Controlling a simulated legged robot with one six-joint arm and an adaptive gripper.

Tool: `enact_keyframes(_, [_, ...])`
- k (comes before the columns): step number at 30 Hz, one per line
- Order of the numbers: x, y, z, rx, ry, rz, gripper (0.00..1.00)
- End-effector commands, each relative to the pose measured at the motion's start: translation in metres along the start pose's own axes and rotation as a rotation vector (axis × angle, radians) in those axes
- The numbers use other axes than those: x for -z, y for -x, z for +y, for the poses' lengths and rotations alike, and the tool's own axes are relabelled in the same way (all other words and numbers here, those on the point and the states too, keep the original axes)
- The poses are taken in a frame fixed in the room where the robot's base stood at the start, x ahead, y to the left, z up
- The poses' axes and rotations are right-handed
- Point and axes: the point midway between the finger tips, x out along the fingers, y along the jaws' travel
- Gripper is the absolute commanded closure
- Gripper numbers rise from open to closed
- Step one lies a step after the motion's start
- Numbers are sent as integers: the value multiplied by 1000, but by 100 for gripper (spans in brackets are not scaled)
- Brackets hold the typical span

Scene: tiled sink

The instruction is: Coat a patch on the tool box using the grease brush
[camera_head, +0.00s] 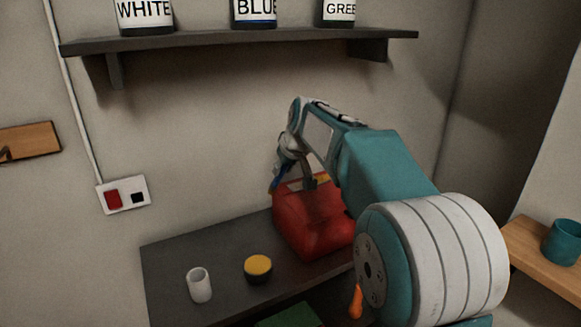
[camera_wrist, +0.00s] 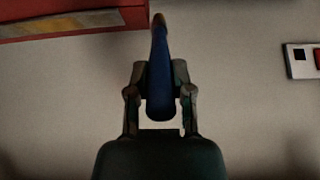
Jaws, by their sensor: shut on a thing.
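The red tool box (camera_head: 307,222) stands on the dark counter, with a yellowish strip on top. Part of it also shows at the upper left of the wrist view (camera_wrist: 70,22). My gripper (camera_head: 290,158) is above the box's back left side. It is shut on the grease brush, whose blue handle (camera_head: 275,183) shows beside the box. In the wrist view, the blue brush (camera_wrist: 159,72) sits between the fingers of my gripper (camera_wrist: 160,80), its brownish tip pointing up the picture, to the right of the box. I cannot tell whether brush and box touch.
A white cup (camera_head: 199,287) and a dark round tin with a yellow top (camera_head: 258,269) stand on the counter (camera_head: 175,262), left of the box. A shelf (camera_head: 235,40) with labelled jars hangs above. A teal mug (camera_head: 563,242) stands on a wooden surface at right.

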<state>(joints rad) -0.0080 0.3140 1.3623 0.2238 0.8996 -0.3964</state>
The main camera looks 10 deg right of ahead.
Motion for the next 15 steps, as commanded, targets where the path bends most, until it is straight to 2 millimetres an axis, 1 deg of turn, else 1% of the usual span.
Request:
enact_keyframes(2, [0, 0, -4, 0, 2, 1, 100])
enact_keyframes(10, [1, 2, -4, -1, 1, 2, 100])
enact_keyframes(15, [9, 12, -4, -1, 0, 4, 100])
